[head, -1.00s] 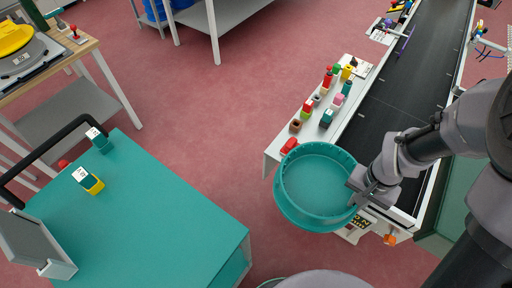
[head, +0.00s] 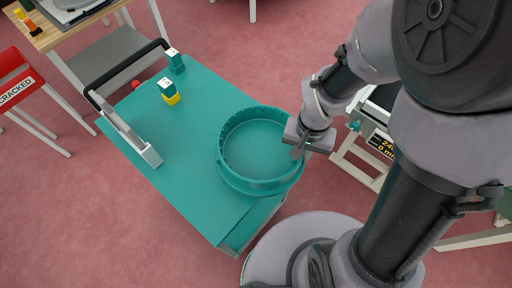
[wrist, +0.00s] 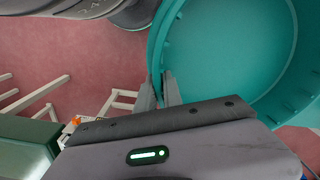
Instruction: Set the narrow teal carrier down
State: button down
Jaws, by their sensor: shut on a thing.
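The teal carrier (head: 260,186) is a round, shallow, open-topped tray with a raised rim, and it looks empty. In the head view it is level over the right part of the teal cart top (head: 185,172). I cannot tell whether its underside touches the cart. My gripper (head: 298,150) is shut on the carrier's right rim. In the wrist view the fingers of my gripper (wrist: 159,92) pinch the wall of the carrier (wrist: 235,55), which fills the upper right. The carrier's far side is cut off there.
The cart's front middle is clear.

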aim_at(264, 157)
jog(key=a, duration=0.3)
jog(key=w+a+b, duration=0.1)
jog(key=a, duration=0.5)
jog(key=shift+w+f, duration=0.3)
jog(key=shift+f, duration=0.1)
jog(key=f, duration=0.1)
jog(key=f+b, duration=0.2)
jog(key=f, duration=0.1)
jog(key=shift+a, duration=0.3)
jog(key=shift+r, duration=0.25)
jog(key=c, duration=1.9)
grip_release()
jog(key=shift+f+b, duration=0.2)
jog(key=shift+b, duration=0.1)
jog(key=o, duration=0.4)
jog(key=shift+r, duration=0.15)
